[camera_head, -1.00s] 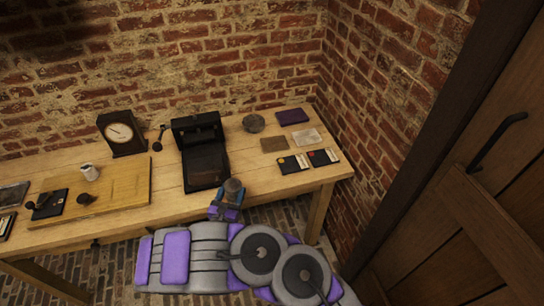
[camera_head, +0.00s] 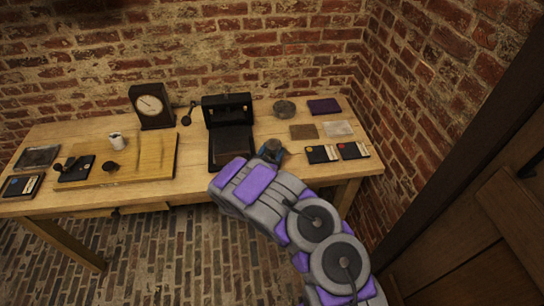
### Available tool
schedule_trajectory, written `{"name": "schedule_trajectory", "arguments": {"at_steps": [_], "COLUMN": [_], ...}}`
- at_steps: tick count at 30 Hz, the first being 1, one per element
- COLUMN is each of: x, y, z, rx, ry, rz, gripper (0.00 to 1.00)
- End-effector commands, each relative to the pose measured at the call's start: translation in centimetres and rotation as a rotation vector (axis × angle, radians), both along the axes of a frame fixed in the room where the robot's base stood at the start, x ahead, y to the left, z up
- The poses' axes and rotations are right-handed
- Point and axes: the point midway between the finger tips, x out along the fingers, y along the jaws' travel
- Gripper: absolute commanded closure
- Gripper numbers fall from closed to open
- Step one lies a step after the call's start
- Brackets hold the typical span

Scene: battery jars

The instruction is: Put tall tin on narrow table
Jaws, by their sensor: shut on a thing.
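My gripper (camera_head: 271,152) is over the front edge of the wooden table (camera_head: 215,188), just right of the black open case. Its bluish jaws are shut on a small grey tin (camera_head: 273,146), which looks like the tall tin. The tin is small in view and partly covered by the jaws and my arm. I cannot tell whether its base touches the tabletop. This long, shallow table against the brick wall is the only table in view.
The black case (camera_head: 228,125) stands left of my gripper. Dark cards (camera_head: 322,153) lie close on its right. A round grey tin (camera_head: 284,109) and a brown card (camera_head: 303,132) lie behind. A clock (camera_head: 152,106) and white cup (camera_head: 116,140) are farther left. A door is at right.

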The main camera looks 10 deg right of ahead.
Motion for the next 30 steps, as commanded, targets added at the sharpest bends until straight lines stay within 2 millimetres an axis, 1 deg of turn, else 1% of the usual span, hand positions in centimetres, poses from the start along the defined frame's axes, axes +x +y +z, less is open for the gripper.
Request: {"name": "schedule_trajectory", "arguments": {"at_steps": [1, 3, 14, 15, 23, 24, 30], "x": [-0.07, -0.10, -0.08, -0.08, -0.07, -0.08, -0.07], "y": [-0.21, -0.33, -0.03, -0.03, -0.09, -0.14, -0.21], "z": [-1.06, -1.56, -1.73, -1.81, -1.69, -1.69, -1.66], "rx": [0.003, 0.004, -0.002, -0.002, -0.001, 0.000, 0.001], "ry": [0.003, 0.003, 0.001, 0.001, 0.001, 0.000, 0.000], "rz": [-0.003, -0.003, -0.002, -0.002, -0.002, -0.002, -0.002], "gripper": [0.78, 0.78, 0.78, 0.36, 0.12, 0.10, 0.10]}}
